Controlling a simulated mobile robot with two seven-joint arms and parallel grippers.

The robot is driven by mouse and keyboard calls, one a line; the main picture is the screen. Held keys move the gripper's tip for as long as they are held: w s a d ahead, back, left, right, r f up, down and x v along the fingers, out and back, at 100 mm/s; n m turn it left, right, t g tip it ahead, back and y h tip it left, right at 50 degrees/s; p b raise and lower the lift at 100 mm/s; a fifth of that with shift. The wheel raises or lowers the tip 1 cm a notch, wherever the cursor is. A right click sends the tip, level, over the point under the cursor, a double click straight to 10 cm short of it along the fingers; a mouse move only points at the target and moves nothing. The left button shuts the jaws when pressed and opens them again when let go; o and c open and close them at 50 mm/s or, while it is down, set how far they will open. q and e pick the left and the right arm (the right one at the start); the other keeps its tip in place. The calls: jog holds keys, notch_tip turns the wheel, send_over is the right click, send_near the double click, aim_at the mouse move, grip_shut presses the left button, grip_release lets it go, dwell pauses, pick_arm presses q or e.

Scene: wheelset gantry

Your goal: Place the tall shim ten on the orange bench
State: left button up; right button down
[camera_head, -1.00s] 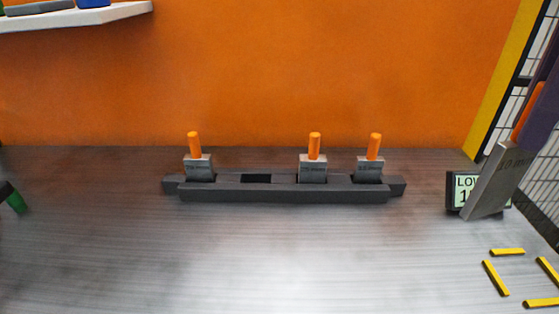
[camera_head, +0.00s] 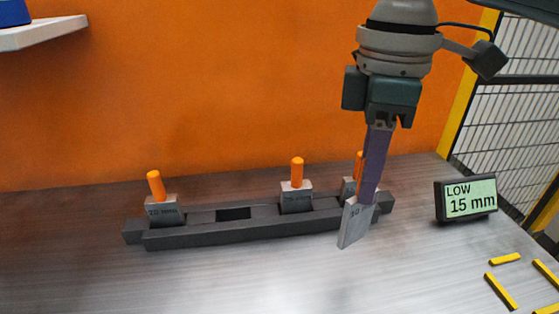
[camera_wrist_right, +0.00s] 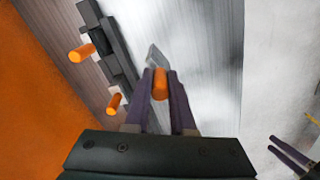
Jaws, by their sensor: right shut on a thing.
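My right gripper (camera_head: 377,125) is shut on the tall shim ten (camera_head: 355,225), a grey plate marked 10. The plate hangs tilted in front of the rack's right end, over the steel-topped bench (camera_head: 285,280) with the orange back wall. I cannot tell whether its lower edge touches the top. In the right wrist view the shim's orange handle (camera_wrist_right: 160,84) sits between the purple fingers, with the plate (camera_wrist_right: 155,57) beyond. My left gripper (camera_wrist_right: 291,155) seems to show at that view's lower right, its two fingers apart and empty.
A dark rack (camera_head: 200,237) holds three shims with orange handles and has one empty slot (camera_head: 233,214). A display (camera_head: 467,199) reading LOW 15 mm stands to the right. Yellow corner marks (camera_head: 501,291) lie at the front right. The front middle is clear.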

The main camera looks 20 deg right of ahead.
aim_at(358, 216)
notch_tip(358, 216, down, 7)
jog(key=shift+r+b, duration=0.2)
jog(key=shift+b, duration=0.1)
jog(key=c, duration=0.8)
grip_release()
jog(key=shift+f, duration=0.1)
jog(key=shift+o, duration=0.2)
